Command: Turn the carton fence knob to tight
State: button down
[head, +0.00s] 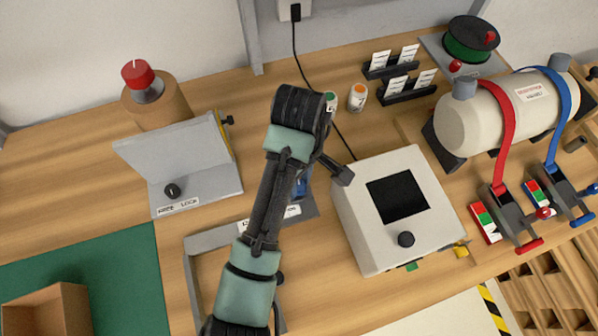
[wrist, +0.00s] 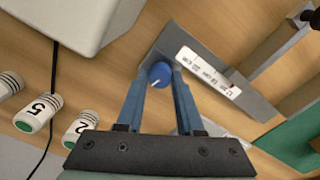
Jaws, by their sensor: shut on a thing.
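The knob (wrist: 160,74) is a round blue cap with a white pointer line, on a grey metal plate (wrist: 182,43). In the wrist view it sits between the two blue fingertips of my gripper (wrist: 161,72), which is shut on it. The pointer line slants toward the lower left in that view. A white label (wrist: 208,70) lies beside the knob, its print too small and turned to read surely. In the head view my arm hides the knob and most of the plate; only part of the label (head: 292,212) and blue of my gripper (head: 300,186) show.
A white box (head: 365,245) with a dark screen and black knob stands close to the right of my gripper. A grey bracket (head: 205,190) with another black knob is at left. Small bottles (head: 358,97) stand behind. Bare wood lies between.

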jog(key=m+p, duration=0.1)
jog(key=p, duration=0.1)
jog(key=m+p, duration=0.1)
jog(key=p, duration=0.1)
jog(key=shift+s+r, duration=0.1)
jog(key=shift+r, duration=0.2)
jog(key=m+p, duration=0.2)
jog(key=m, duration=0.1)
jog(key=shift+f+m+p, duration=0.1)
jog(key=shift+m+p, duration=0.2)
jog(key=shift+p, duration=0.05)
jog(key=m+p, duration=0.2)
jog(key=m, duration=0.2)
jog(key=shift+m+p, duration=0.3)
jog(key=shift+p, duration=0.1)
jog(key=m+p, duration=0.2)
jog(key=m, duration=0.2)
jog(key=m+p, duration=0.1)
jog(key=m, duration=0.3)
jog(key=shift+f, duration=0.1)
jog(key=m+p, duration=0.1)
jog(key=m, duration=0.2)
jog(key=shift+m+p, duration=0.3)
jog(key=shift+m, duration=0.1)
jog(key=m+p, duration=0.1)
jog(key=m, duration=0.2)
jog(key=shift+m, duration=0.3)
jog(key=shift+m+p, duration=0.35)
jog(key=shift+m, duration=1.55)
